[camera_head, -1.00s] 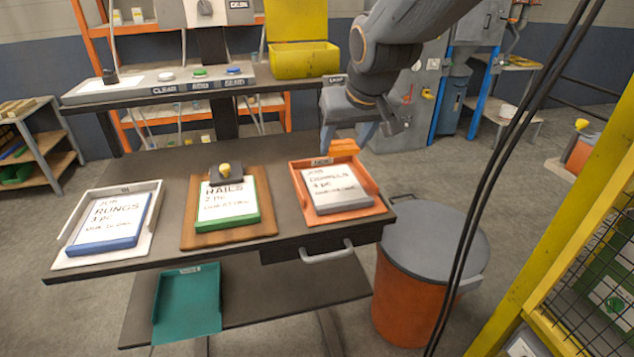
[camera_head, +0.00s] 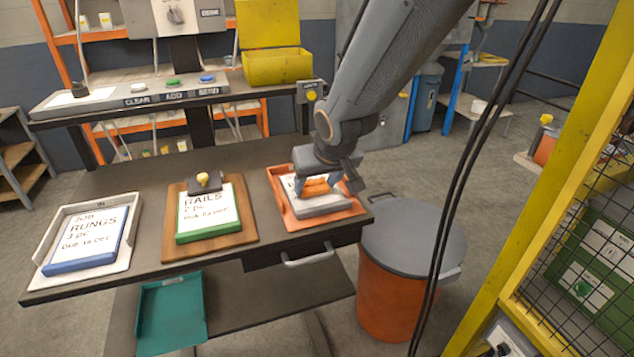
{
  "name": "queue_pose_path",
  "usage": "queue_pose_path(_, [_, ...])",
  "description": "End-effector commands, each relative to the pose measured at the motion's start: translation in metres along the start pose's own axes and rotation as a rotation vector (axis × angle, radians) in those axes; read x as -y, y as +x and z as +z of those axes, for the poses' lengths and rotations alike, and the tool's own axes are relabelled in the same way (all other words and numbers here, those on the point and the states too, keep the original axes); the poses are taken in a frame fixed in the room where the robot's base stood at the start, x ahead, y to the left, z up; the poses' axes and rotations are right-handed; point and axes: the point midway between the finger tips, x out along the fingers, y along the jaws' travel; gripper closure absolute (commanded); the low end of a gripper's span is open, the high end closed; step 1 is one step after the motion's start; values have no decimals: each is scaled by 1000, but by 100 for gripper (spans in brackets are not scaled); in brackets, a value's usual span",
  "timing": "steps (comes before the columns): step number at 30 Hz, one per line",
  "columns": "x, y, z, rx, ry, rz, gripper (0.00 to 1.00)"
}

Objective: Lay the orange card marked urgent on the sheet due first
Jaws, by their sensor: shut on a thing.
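My gripper (camera_head: 318,186) is shut on the orange card (camera_head: 316,187), low over the grey-edged job sheet (camera_head: 322,207) in the orange tray (camera_head: 343,215) at the right of the bench. I cannot tell whether the card touches this sheet. My gripper and the card hide most of its writing. The blue-edged RUNGS sheet (camera_head: 88,240) lies in the white tray (camera_head: 40,235) at the left. The green-edged RAILS sheet (camera_head: 207,214) lies on the wooden board (camera_head: 250,225) in the middle, under a dark clip with a yellow knob (camera_head: 204,181). The due lines are too small to read surely.
A shelf behind carries CLEAR, ADD and SEND buttons (camera_head: 173,84) and a yellow bin (camera_head: 278,67). A teal tray (camera_head: 172,312) sits on the lower shelf. A grey-lidded orange drum (camera_head: 411,240) stands right of the bench. Black cables hang at the right.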

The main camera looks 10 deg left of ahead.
Motion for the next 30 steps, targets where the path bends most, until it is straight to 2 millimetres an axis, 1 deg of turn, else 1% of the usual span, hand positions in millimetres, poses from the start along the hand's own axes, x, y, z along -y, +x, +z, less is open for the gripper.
queue_pose_path(3, [0,3,2,0,0,0,67])
queue_pose_path(4, [0,3,2,0,0,0,45])
queue_pose_path(7, [0,2,1,0,0,0,28])
queue_pose_path(16, [0,2,1,0,0,0,28])
queue_pose_path(20, [0,-2,-1,0,1,0,28])
queue_pose_path(23, [0,-14,-2,-5,1,1,28])
queue_pose_path(30, [0,-53,-2,-6,1,0,28])
